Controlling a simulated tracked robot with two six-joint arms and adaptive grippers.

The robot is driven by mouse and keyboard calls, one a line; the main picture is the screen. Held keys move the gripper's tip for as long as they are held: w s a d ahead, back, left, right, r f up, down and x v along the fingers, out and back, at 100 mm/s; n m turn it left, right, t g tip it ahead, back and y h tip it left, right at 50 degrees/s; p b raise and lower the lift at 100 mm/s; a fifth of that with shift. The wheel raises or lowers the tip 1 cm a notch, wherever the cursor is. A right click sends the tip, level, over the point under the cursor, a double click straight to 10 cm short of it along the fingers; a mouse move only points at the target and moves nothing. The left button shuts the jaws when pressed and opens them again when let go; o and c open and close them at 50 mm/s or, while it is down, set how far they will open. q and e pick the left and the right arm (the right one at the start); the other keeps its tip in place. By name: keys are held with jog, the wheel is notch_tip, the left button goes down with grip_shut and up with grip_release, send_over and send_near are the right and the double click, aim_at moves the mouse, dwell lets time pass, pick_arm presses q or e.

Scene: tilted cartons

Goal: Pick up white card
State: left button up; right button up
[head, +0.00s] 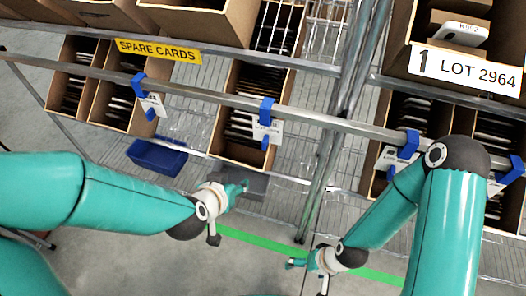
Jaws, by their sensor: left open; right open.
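No single loose white card stands out. Rows of thin dark and pale cards stand on edge in tilted cartons, including the middle carton (238,157); their faces are too small to tell apart. White tags hang from blue clips on the rail, one at the left (152,106), one at the middle (268,131) and one at the right (394,158). My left gripper (231,212) is open and empty, in front of and below the middle carton. My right gripper (307,275) is open and empty, lower and further right, over the floor.
A metal rail (205,92) crosses in front of the cartons, and an upright post (325,170) stands between the bays. A yellow SPARE CARDS sign (158,50) and a white LOT 2964 sign (465,72) mark the shelf. A blue bin (157,157) sits low at left.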

pick_arm(q)
notch_tip(320, 180, up, 3)
jog(key=s+d+m+t+h+b, duration=0.1)
jog(key=d+t+b, duration=0.25)
jog(key=b, duration=0.45)
pick_arm(e)
notch_tip(320, 180, down, 11)
pick_arm(q)
jog(key=p, duration=0.6)
send_near(263, 145)
jog(key=f, duration=0.1)
jog(key=shift+t, duration=0.35)
jog(key=x, duration=0.4)
jog(key=shift+w+d+f+b, duration=0.1)
jog(key=shift+f+b, duration=0.3)
jog(key=shift+f, duration=0.05)
jog(key=x, duration=0.4)
jog(key=shift+w+d+r+p, duration=0.15)
jog(key=shift+w+r+p, duration=0.15)
jog(key=shift+w, duration=0.2)
jog(key=shift+w+d+f, duration=0.2)
jog(key=shift+w+f, duration=0.1)
jog(key=shift+w, duration=0.25)
grip_shut()
pick_arm(e)
notch_tip(263, 145, up, 6)
jog(key=shift+f, duration=0.1)
